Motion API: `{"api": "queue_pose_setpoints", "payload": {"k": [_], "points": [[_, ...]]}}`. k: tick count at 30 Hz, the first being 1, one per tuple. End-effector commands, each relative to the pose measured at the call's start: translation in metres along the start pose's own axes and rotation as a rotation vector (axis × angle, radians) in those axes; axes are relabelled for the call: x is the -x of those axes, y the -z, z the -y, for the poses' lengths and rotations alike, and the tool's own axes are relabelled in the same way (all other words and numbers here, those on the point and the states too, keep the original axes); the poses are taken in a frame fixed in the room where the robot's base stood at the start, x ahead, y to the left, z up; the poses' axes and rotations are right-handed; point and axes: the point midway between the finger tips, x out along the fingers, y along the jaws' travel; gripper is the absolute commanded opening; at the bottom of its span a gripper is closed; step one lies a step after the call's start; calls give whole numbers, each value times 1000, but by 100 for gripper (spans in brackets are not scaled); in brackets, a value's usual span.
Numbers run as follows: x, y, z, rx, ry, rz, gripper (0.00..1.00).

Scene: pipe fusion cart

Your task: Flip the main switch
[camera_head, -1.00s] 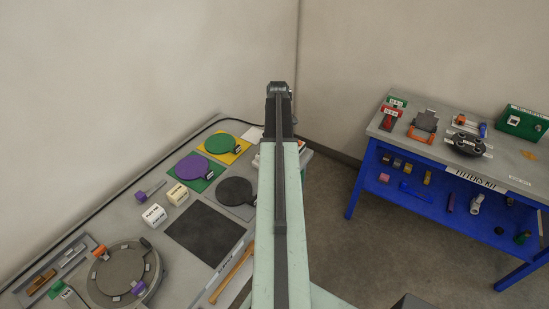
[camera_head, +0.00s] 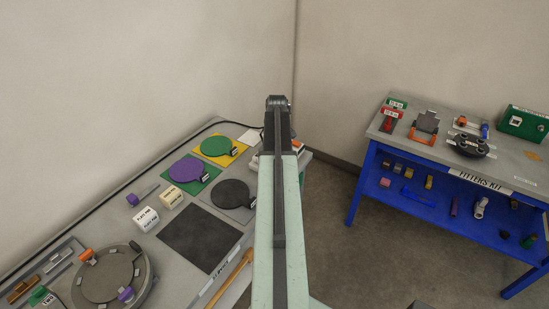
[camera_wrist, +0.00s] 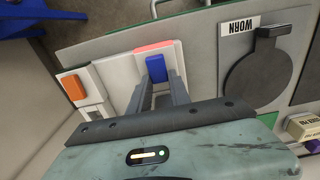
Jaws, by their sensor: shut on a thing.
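In the wrist view a blue switch lever (camera_wrist: 154,68) stands on a pale housing with a red strip along its far edge. My gripper (camera_wrist: 155,84) is shut on this blue lever, one finger on each side. An orange block (camera_wrist: 73,87) sits on another pale housing to its left. I see no label saying which one is the main switch. In the head view my arm hides the gripper and the blue lever. Part of the pale and orange housing (camera_head: 297,146) shows just right of my arm, at the cart's far end.
The grey cart (camera_head: 120,213) carries a black disc (camera_head: 231,194), a purple disc (camera_head: 187,170), a green disc (camera_head: 216,146) and a black plate (camera_head: 200,238) left of my arm. A blue bench (camera_head: 440,192) with tools stands at right. Bare floor (camera_head: 400,240) lies between.

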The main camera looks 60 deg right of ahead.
Motion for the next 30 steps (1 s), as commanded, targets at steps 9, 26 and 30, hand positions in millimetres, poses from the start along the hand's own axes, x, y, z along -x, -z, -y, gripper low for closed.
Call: {"api": "queue_pose_setpoints", "payload": {"k": [9,26,30], "points": [[2,-11,2,-1,-1,-294,0],[4,-9,1,2,0,-312,45],[4,-9,1,2,0,-312,45]]}}
